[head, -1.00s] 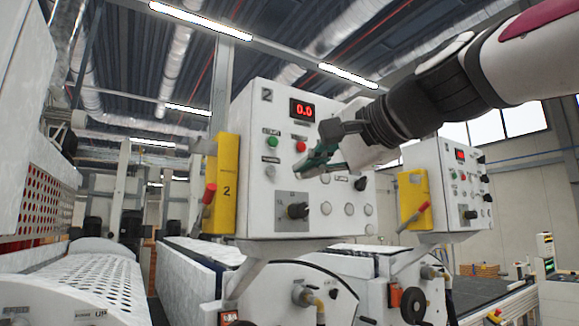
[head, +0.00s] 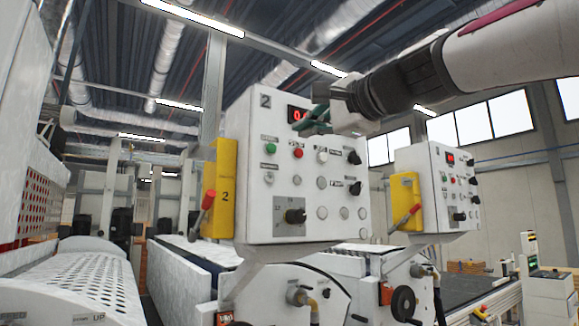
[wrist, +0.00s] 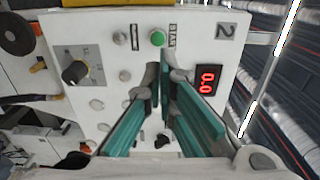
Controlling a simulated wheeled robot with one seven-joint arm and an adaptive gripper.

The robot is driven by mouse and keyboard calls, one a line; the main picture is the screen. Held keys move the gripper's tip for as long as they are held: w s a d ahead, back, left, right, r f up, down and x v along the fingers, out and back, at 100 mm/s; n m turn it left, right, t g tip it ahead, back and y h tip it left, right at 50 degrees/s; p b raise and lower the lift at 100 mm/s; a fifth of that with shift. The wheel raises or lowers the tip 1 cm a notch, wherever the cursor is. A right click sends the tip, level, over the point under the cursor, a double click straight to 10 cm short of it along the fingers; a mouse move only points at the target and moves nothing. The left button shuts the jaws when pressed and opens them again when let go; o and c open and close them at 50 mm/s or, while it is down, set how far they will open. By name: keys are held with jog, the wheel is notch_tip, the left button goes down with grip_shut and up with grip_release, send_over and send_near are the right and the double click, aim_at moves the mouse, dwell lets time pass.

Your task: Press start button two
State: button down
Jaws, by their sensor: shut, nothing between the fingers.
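The white control panel marked 2 (head: 247,200) stands in the middle of the head view. Its green start button (head: 271,149) is at the upper left, unpressed as far as I can tell, and it also shows in the wrist view (wrist: 158,38). My gripper (head: 304,123) is shut and empty, in front of the panel's upper part, above and right of the green button, partly covering the red display (head: 297,113). In the wrist view the teal fingers (wrist: 163,76) point at the panel just below the green button; no contact shows. They hide the red button (head: 298,153) there.
A black rotary knob (head: 296,215) and several other knobs and buttons project from the panel. A yellow box with a red handle (head: 222,190) is on its left side. A second, similar panel (head: 441,160) stands at the right. Machine rollers lie below.

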aim_at(273, 146)
jog(key=p+x, duration=0.3)
jog(key=x, duration=0.7)
jog(key=shift+w+a, duration=0.1)
jog(key=shift+a, duration=0.15)
jog(key=shift+w, duration=0.15)
